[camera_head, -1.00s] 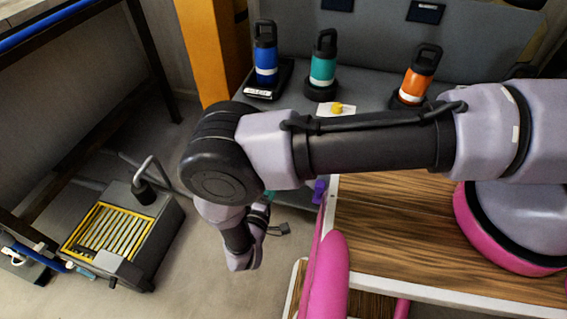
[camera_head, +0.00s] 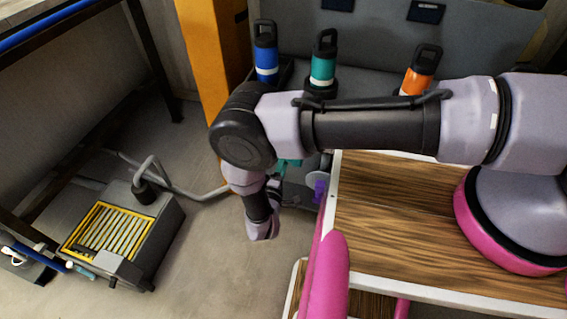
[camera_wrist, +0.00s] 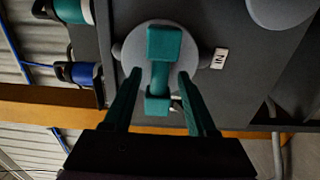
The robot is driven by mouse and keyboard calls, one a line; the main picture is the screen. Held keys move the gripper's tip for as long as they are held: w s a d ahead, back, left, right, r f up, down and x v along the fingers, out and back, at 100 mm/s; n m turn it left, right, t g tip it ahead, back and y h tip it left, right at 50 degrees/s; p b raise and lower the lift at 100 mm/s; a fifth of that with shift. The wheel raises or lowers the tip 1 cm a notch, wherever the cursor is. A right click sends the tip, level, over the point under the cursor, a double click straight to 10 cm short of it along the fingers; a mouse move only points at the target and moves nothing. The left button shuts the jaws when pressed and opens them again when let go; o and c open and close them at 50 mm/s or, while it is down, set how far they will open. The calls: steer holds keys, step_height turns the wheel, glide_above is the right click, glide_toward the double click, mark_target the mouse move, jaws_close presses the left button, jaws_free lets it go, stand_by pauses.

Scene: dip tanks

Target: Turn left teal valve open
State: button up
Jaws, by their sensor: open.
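In the wrist view a teal valve (camera_wrist: 160,68), a bar-shaped handle with a block at each end, sits on a round grey disc (camera_wrist: 133,50) on a dark panel. The handle stands roughly upright in the picture. My gripper (camera_wrist: 160,78) is open, with its two teal fingers on either side of the lower part of the handle. I see gaps between fingers and handle, and cannot tell the depth between them. In the head view a bit of teal (camera_head: 291,164) shows beside my wrist, but my arm hides most of that area.
A white label (camera_wrist: 220,58) is right of the disc. Blue (camera_head: 266,52), teal (camera_head: 323,60) and orange (camera_head: 421,70) bottles stand behind my arm. A purple part (camera_head: 319,190) is near the wooden top (camera_head: 400,200). A grey box with yellow-framed slats (camera_head: 112,235) stands on the floor left.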

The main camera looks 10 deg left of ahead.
jaws_close()
steer(key=shift+n, duration=8.9)
